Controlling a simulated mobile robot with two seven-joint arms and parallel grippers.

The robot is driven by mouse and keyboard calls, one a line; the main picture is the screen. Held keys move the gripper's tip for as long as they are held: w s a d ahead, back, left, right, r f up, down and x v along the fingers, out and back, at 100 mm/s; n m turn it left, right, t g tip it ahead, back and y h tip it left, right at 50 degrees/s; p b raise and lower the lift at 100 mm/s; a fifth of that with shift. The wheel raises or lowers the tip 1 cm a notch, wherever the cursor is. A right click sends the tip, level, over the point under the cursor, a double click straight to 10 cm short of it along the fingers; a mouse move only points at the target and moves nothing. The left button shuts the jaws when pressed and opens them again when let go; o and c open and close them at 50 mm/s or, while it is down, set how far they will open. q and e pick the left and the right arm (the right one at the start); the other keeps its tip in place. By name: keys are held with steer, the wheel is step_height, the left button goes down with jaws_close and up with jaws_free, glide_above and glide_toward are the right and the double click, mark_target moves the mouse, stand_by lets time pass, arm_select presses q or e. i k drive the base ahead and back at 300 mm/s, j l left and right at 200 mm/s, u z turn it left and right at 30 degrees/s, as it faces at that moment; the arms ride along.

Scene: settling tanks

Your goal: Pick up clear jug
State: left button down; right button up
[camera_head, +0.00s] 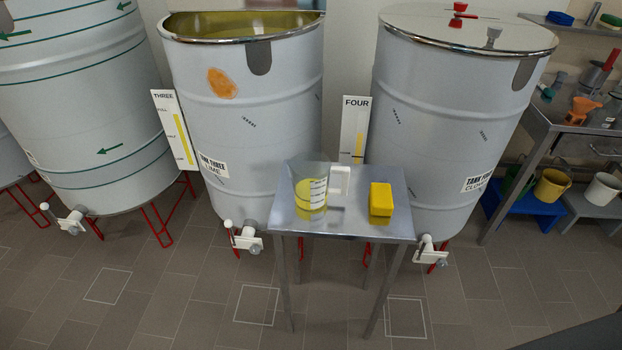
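The clear jug (311,194) stands upright on a small metal table (345,222) in the middle of the view. It holds yellow liquid, and dark marks show on its right side. A white handle-like piece (339,181) shows just right of it; I cannot tell whether it is joined to the jug. A yellow block (381,199) sits further right on the same table, apart from the jug. Neither of my grippers is in view.
Tank three (245,120), partly open on top, and closed tank four (445,110) stand close behind the table. White taps (245,238) stick out low at the tanks. A bench (560,120) with tools stands at right. The tiled floor in front is clear.

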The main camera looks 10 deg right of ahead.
mark_target(310, 172)
steer(key=i+j, duration=0.4)
steer(key=j, duration=0.15)
steer(key=i+j, duration=0.45)
steer(key=z, duration=0.95)
steer(key=k+j, duration=0.05)
